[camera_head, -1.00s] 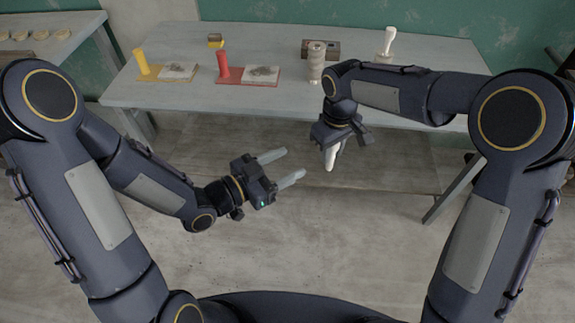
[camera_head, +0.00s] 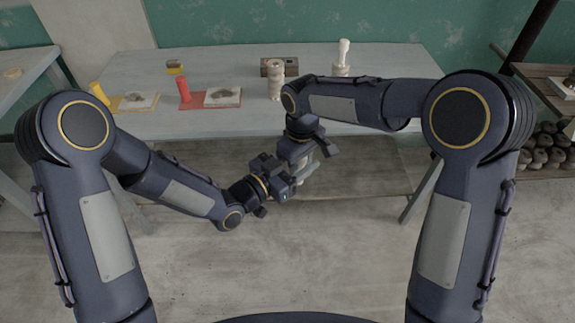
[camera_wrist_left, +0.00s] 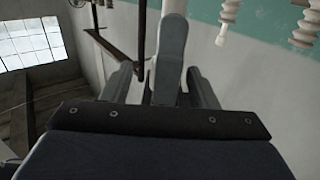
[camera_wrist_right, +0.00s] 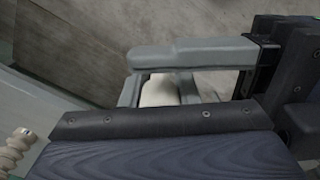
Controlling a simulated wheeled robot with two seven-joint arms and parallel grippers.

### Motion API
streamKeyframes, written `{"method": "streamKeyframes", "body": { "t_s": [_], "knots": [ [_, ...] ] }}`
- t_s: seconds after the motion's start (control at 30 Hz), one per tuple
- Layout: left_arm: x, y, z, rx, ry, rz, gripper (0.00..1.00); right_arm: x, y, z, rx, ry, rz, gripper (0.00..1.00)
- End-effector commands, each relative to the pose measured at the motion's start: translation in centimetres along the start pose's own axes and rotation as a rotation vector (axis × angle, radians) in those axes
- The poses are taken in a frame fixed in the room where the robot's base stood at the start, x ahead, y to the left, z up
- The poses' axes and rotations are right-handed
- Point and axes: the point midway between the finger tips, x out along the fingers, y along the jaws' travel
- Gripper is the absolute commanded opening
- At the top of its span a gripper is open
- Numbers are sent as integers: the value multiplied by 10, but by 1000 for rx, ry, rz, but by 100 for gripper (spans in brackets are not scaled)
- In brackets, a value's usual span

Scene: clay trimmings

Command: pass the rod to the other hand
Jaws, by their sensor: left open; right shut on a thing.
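The pale rod (camera_wrist_right: 158,90) is between the fingers of my right gripper, which is shut on it; it shows end-on in the right wrist view. In the head view my right gripper (camera_head: 302,152) points down in front of the table, and the rod is mostly hidden there. My left gripper (camera_head: 307,174) is open and sits close below and against the right one in that view. In the left wrist view a grey finger-like part (camera_wrist_left: 171,60) stands between the open left fingers. I cannot tell whether the left fingers touch the rod.
The grey table (camera_head: 225,65) lies behind the grippers. On it are a yellow cylinder (camera_head: 98,93), a red cylinder (camera_head: 184,91), slabs on boards, a brown block, and turned pale pieces (camera_head: 276,80). The floor in front is clear.

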Motion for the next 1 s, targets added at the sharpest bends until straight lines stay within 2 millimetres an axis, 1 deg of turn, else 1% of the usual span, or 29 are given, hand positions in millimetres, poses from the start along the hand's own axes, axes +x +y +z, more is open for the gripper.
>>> {"method": "streamKeyframes", "body": {
  "t_s": [0.3, 0.67, 0.7, 0.8, 0.9, 1.0],
  "knots": [
    [3, 0, 0, -1, 0, -1, 54, 0, 0, 0, 0, 0, 0, 3],
    [2, 2, 0, 0, 1, 3, 7, 0, 0, -1, 0, 3, 1, 3],
    [2, 2, -1, 0, 1, 5, 5, 0, 0, -1, 0, 3, 1, 29],
    [2, 2, -1, 0, 1, 6, 5, 0, 1, -1, 0, 4, 1, 42],
    [2, 2, -1, 0, 1, 6, 5, 0, 1, -1, 1, 4, 2, 53],
    [2, 2, -1, 0, 1, 6, 5, 0, 0, -1, 1, 4, 1, 53]
  ]
}}
